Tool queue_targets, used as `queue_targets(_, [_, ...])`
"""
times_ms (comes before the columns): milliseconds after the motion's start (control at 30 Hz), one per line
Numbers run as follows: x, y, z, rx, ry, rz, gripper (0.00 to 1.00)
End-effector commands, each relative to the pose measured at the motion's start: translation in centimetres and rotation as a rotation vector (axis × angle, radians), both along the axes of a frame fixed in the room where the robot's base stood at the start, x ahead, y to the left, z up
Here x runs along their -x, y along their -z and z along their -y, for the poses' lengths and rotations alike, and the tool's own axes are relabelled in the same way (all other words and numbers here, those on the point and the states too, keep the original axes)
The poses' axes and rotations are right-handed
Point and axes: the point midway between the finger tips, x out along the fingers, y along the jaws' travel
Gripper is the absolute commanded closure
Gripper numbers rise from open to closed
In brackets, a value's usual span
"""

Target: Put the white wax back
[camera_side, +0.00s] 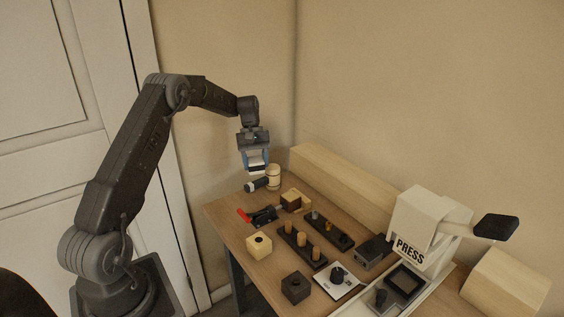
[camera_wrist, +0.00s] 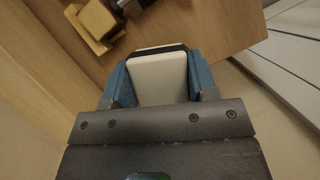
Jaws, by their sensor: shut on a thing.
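My gripper (camera_side: 254,163) is shut on a white block, the white wax (camera_wrist: 158,80), and holds it above the far left corner of the bench. In the wrist view, the block sits between the two blue fingers of my gripper (camera_wrist: 158,72), with a dark strip along its far edge. In the side view, only a small part of the block shows between the fingers. No place marked for the wax can be made out.
A mallet with a pale head (camera_side: 273,176) lies just below my gripper. A red-handled clamp (camera_side: 244,216), wooden block (camera_side: 259,246), dark block (camera_side: 295,287), peg boards (camera_side: 303,246) and white press (camera_side: 418,228) crowd the bench. A long beam (camera_side: 345,188) runs along the back.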

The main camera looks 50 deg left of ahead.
Motion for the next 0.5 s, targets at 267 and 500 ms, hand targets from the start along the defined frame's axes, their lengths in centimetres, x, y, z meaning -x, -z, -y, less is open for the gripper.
queue_targets(267, [8.0, 0.8, -2.3, -0.004, -0.257, -0.005, 0.73])
queue_targets(500, [11.5, 1.4, -2.4, -0.008, -0.366, -0.012, 0.73])
